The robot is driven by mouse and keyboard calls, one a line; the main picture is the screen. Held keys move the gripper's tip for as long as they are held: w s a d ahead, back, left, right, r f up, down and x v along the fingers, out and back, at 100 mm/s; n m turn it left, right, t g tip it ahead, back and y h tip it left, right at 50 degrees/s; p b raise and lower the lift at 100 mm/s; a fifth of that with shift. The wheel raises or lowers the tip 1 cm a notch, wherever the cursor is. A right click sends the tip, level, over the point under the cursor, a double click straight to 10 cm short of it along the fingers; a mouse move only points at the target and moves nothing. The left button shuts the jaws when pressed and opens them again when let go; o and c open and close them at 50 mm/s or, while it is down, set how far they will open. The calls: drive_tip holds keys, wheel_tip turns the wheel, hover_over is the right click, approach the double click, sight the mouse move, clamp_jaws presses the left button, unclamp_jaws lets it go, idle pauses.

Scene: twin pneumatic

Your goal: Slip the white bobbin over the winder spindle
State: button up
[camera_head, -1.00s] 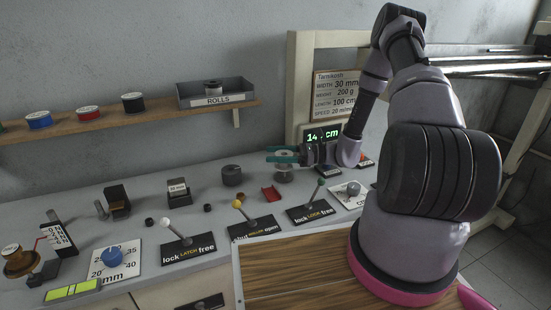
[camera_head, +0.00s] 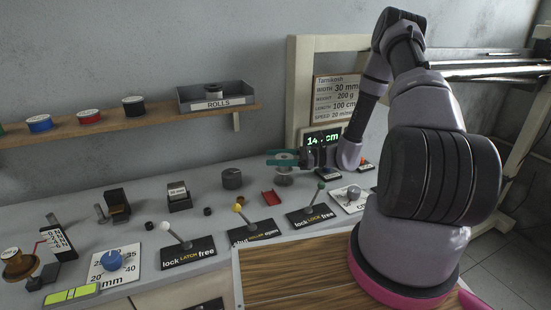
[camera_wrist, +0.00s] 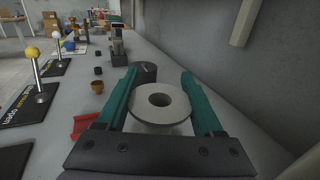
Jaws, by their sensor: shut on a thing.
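The white bobbin (camera_wrist: 160,103) sits between the two teal fingers of my gripper (camera_wrist: 160,92) in the wrist view, with a finger along each side. Its round centre hole shows from above. In the head view, my gripper (camera_head: 284,158) is a small teal shape above the counter at the back right, shut on the bobbin. A pale round disc (camera_head: 284,181) shows just below the fingers. The winder spindle is not clearly visible. I cannot tell whether the bobbin is around it, above it or apart from it.
A dark cylinder (camera_head: 232,179) stands left of my gripper, with a red bracket (camera_head: 271,198) in front. A lit display (camera_head: 323,140) stands behind right. A shelf (camera_head: 65,133) holds coloured spools.

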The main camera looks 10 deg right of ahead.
drive_tip(key=shift+f, duration=1.35)
drive_tip(key=shift+s+f, duration=0.15)
drive_tip(key=shift+f, duration=0.15)
